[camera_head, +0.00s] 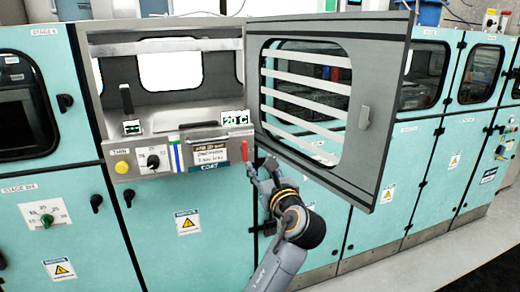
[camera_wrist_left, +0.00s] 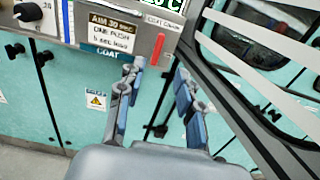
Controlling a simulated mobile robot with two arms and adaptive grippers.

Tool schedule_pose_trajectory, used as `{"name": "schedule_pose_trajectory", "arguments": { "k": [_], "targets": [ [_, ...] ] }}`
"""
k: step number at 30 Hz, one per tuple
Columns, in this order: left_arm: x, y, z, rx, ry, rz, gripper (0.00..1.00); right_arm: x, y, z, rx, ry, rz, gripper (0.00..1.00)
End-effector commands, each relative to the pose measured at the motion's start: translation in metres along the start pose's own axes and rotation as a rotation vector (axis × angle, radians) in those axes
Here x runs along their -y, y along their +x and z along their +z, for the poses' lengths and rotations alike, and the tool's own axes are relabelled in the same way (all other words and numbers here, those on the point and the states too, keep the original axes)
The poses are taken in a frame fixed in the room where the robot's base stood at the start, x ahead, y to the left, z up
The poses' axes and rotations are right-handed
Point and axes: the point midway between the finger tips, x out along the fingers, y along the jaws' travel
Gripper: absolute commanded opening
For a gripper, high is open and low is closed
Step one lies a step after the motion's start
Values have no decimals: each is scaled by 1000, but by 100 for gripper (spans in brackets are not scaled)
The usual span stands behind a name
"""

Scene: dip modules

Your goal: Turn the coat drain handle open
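The coat drain handle (camera_head: 244,151) is a small red lever at the right end of the grey panel, below the open door's hinge side. It points roughly downward. In the wrist view the red handle (camera_wrist_left: 158,48) hangs under a label that reads like "COAT DRAIN". My left gripper (camera_head: 261,169) is just below and to the right of the handle in the head view. In the wrist view my left gripper (camera_wrist_left: 159,72) has its fingers spread apart with nothing between them, and the handle shows beyond the fingertips. Contact is not visible. My right gripper is not in view.
The grey windowed door (camera_head: 385,120) stands open to the right, close to my left gripper. The panel carries a black dial (camera_head: 153,161), a yellow button (camera_head: 122,167) and a "COAT" sign (camera_head: 208,168). Teal cabinets (camera_head: 180,245) line the wall below.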

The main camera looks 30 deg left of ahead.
Motion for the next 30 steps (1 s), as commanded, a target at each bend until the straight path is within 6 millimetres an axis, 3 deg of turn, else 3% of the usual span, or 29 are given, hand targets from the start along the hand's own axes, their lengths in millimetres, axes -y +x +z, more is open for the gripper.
{"name": "schedule_pose_trajectory", "arguments": {
  "k": [18,24,30],
  "targets": [
    [1,115,0,-2,1,-2,36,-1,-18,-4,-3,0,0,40],
    [1,130,-1,-2,0,-3,36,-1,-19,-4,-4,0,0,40],
    [1,132,-2,-2,-1,-4,36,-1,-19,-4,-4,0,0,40]
  ]
}}
